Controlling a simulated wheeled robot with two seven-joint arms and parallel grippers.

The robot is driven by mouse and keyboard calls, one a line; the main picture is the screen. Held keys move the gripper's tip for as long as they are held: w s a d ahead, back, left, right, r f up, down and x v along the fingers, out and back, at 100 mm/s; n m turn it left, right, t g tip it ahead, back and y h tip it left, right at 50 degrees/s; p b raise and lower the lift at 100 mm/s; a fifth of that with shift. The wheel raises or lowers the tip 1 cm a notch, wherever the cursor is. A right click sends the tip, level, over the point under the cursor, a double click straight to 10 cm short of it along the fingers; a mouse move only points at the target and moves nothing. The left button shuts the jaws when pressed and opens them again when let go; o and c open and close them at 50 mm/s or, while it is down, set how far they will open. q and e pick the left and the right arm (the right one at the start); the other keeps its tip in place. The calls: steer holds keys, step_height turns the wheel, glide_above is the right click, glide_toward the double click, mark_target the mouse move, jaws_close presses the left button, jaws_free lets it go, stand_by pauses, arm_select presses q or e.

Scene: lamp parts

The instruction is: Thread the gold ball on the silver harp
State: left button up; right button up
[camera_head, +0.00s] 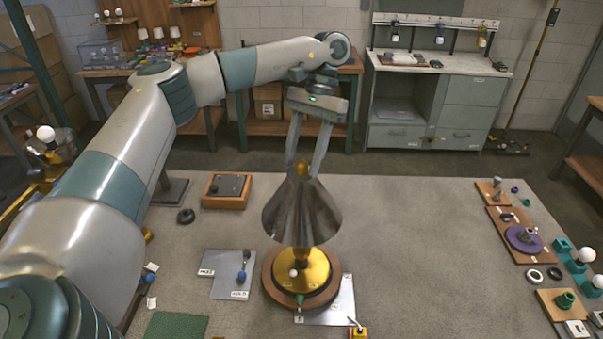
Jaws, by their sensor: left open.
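The gold ball (301,168) is at the peak of a silver cone-shaped lampshade (302,213). The shade sits over a lamp with a gold stem and gold base (312,271) on a round wooden plinth (271,287). My left gripper (304,168) points down from above and is open. Its two fingers stand on either side of the gold ball; I cannot tell whether they touch it. I cannot make out the silver harp; the shade covers the upper part of the lamp. My right gripper is out of view.
A grey plate (228,284) with a blue-handled tool lies left of the lamp. A wooden tray (227,199) stands at the back left. Boards with small parts, including a purple disc (523,239), line the right edge. The tabletop right of the lamp is mostly clear.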

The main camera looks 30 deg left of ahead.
arm_select(q)
steer(key=v, duration=1.7)
steer(key=shift+w+d+r, duration=0.1)
steer(key=shift+r, duration=0.05)
stand_by(0.6)
